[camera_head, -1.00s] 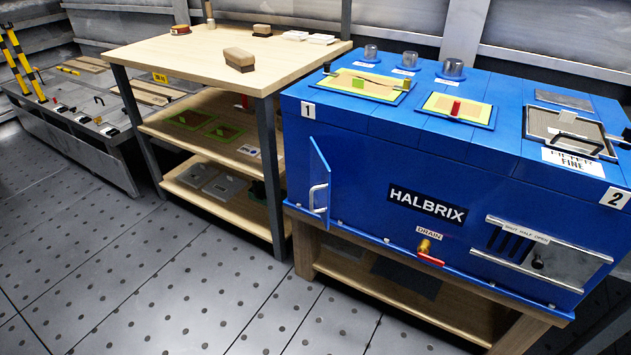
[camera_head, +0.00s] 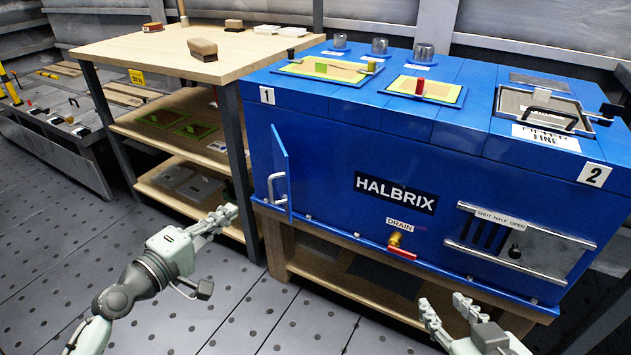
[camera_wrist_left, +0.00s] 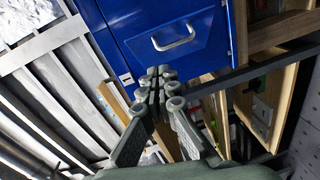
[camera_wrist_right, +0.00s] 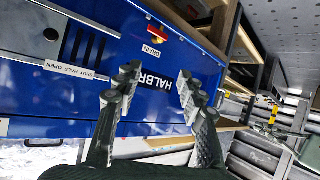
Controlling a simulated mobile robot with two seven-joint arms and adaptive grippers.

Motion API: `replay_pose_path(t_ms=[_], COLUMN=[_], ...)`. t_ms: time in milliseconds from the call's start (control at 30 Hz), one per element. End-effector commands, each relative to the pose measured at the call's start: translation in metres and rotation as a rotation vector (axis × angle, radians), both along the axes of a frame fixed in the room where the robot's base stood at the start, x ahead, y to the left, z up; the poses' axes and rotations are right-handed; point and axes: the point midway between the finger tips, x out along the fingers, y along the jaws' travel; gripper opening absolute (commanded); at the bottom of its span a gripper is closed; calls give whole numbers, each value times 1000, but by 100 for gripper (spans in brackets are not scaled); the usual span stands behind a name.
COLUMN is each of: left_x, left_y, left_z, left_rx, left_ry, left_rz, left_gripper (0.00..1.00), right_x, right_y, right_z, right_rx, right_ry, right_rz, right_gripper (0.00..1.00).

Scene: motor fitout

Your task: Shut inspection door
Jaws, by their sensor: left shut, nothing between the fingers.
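The inspection door (camera_head: 281,172) is a small blue panel at the left end of the blue HALBRIX housing (camera_head: 330,150). It stands open, swung out from the front, with a silver handle (camera_head: 276,188) on its face. In the left wrist view the door (camera_wrist_left: 200,45) and its handle (camera_wrist_left: 173,44) lie beyond the fingertips. My left gripper (camera_head: 226,213) is shut and empty, in front and to the left of the door, apart from it. My right gripper (camera_head: 445,306) is open and empty, low in front of the housing; its spread fingers (camera_wrist_right: 158,90) show in the right wrist view.
A wooden shelf table (camera_head: 130,52) stands to the left. The floor in front is clear.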

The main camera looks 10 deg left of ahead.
Motion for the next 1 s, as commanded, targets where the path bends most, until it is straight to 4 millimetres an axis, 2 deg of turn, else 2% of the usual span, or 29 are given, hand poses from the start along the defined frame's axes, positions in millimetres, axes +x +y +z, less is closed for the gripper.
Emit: replay_pose_path(t_ms=[100, 200, 367, 500, 700, 833, 1000], left_x=[8, 14, 35, 64, 104, 113, 119], left_y=[12, 13, 5, -5, -18, -37, -50], left_z=[23, 30, 32, 31, 29, 29, 28], left_rx=[-135, -169, -169, -168, -165, -167, -164], left_ry=[-47, -57, -58, -57, -56, -53, -52], left_rz=[35, 42, 39, 40, 39, 38, 39], left_gripper=[0, 0, 0, 0, 0, 0, 0], right_x=[1, 0, -7, -15, -20, -29, -37], right_y=[7, 6, -7, -16, -23, -34, -42], right_z=[16, 19, 6, -6, -14, -23, -31], right_rx=[19, 17, -15, -39, -55, -81, -98], right_ry=[-56, -53, 24, 91, 129, 199, 248], right_rz=[13, 11, -11, -28, -39, -59, -74], right_gripper=[40, 40, 40, 40, 40, 40, 40])
